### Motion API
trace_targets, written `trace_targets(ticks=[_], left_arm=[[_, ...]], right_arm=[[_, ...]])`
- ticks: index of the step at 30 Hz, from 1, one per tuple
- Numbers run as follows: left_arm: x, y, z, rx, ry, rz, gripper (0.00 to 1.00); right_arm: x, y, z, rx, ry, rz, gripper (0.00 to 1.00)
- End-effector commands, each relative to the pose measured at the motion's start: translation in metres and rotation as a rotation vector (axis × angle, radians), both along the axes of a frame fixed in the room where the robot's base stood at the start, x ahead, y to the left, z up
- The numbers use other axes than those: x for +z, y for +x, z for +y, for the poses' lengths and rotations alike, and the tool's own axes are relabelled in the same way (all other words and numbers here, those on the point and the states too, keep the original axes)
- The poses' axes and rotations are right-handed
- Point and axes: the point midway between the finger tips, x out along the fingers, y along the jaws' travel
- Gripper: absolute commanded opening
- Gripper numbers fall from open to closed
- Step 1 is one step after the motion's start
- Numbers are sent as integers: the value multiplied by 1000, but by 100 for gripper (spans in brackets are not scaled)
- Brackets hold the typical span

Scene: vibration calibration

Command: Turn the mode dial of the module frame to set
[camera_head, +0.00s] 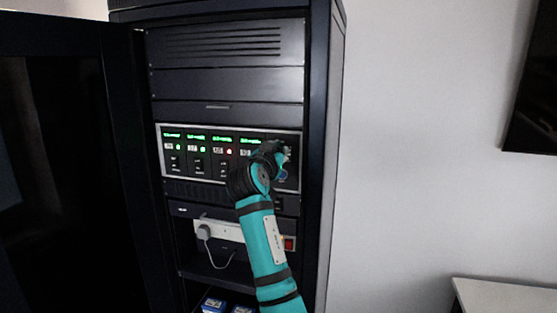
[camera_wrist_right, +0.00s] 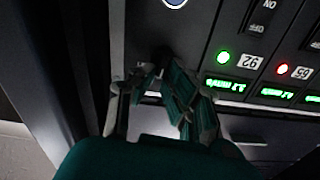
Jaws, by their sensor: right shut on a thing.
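The module frame (camera_head: 187,181) is a light-edged panel in the black rack, with green displays, small lights and black switches. My right gripper (camera_head: 284,153) is at the frame's right end. In the right wrist view, its fingers (camera_wrist_right: 155,84) are closed around a small dark part, which I take to be the mode dial (camera_wrist_right: 148,70). The fingers cover most of the dial, so its pointer and marks cannot be read. A blue round button (camera_wrist_right: 175,2) shows beyond the fingers in that view. My left gripper is not in view.
The rack door (camera_head: 60,150) stands open on the left. Below the frame are a white socket strip (camera_head: 230,233) with a plug and a red switch (camera_head: 289,243). Blue boxes (camera_head: 213,305) lie at the bottom. A white table (camera_head: 505,297) stands at right.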

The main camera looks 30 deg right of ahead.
Motion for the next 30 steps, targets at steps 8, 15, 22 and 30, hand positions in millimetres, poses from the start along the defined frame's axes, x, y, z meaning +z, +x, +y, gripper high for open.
trace_targets(ticks=[8, 15, 22, 30], left_arm=[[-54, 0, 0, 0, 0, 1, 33], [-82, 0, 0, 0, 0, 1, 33], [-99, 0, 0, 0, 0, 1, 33], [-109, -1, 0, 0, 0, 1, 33]], right_arm=[[-8, -2, -1, 2, 159, -188, 0], [-8, -4, -3, 2, 307, -358, 0], [-7, -5, -4, 2, 434, -509, 0], [-7, -6, -5, 1, 542, -635, 0]])
